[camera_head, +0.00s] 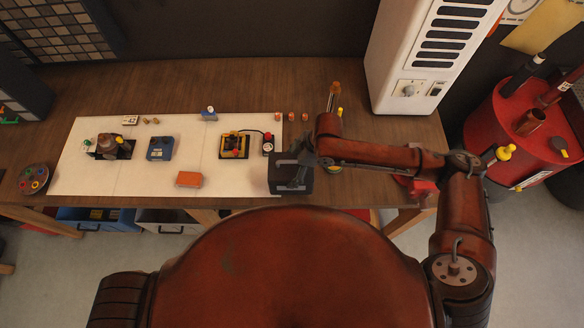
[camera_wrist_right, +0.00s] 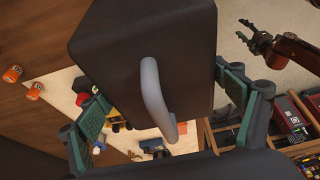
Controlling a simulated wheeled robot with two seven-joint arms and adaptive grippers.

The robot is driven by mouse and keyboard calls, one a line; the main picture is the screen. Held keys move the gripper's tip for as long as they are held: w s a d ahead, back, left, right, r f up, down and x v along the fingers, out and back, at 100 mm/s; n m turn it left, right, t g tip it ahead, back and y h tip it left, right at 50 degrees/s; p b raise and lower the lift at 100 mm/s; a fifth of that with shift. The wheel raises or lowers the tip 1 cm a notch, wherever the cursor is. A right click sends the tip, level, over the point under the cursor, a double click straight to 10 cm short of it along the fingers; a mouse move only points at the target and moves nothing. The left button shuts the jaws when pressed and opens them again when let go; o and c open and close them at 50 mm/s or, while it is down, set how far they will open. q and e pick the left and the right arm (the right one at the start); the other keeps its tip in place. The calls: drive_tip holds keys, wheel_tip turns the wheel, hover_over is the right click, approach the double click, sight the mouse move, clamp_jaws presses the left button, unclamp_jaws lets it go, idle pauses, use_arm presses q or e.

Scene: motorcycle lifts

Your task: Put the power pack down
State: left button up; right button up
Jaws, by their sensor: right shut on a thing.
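The power pack, a dark box (camera_head: 290,181) with a grey handle, is at the front edge of the worktable in the head view. It fills the middle of the right wrist view (camera_wrist_right: 115,45). My right gripper (camera_head: 299,166) is shut on it; in the wrist view its green-padded fingers (camera_wrist_right: 163,108) stand on either side of the box. The underside is hidden, so I cannot tell whether it touches the table. My left gripper (camera_wrist_right: 248,30) shows only in the wrist view, empty with its fingers apart.
A pale mat (camera_head: 75,170) on the wooden table (camera_head: 250,80) carries a blue box (camera_head: 160,148), a yellow-and-black device (camera_head: 235,145) and an orange block (camera_head: 189,179). A white cabinet (camera_head: 425,60) and red drum (camera_head: 515,130) stand right. The table's back is mostly clear.

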drive_tip(key=shift+w+a+f, duration=0.1)
drive_tip(key=shift+w+f, duration=0.1)
drive_tip(key=shift+f, duration=1.25)
drive_tip(key=shift+f, duration=0.15)
drive_tip(key=o, duration=2)
drive_tip(key=shift+s+f, duration=0.1)
drive_tip(key=b+v, duration=0.1)
drive_tip(key=v, duration=1.1)
